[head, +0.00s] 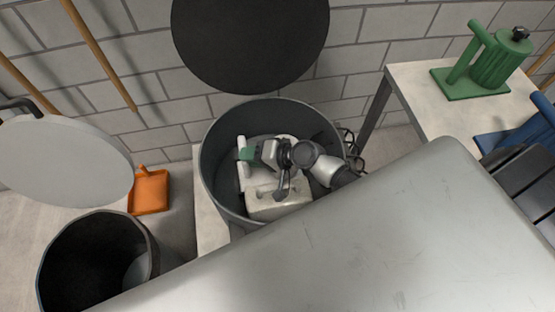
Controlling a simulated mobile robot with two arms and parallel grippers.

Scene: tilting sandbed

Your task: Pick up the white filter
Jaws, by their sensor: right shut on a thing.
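The white filter (242,171) shows as a narrow upright white piece inside the round grey bin (211,131), near its left wall. My right gripper (247,154) reaches into the bin from the right, and its green fingertips are shut on the filter near its upper end. The fingertips and the shadow hide part of the contact. I cannot tell whether the filter touches the bin floor. My left gripper is not in view.
A cream block (266,207) lies in the bin below my right gripper. A dark round lid (250,40) stands behind. A black bin (90,262), a grey lid (62,160) and an orange dustpan (150,192) are at left. A table (425,90) with a green canister (500,62) is at right.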

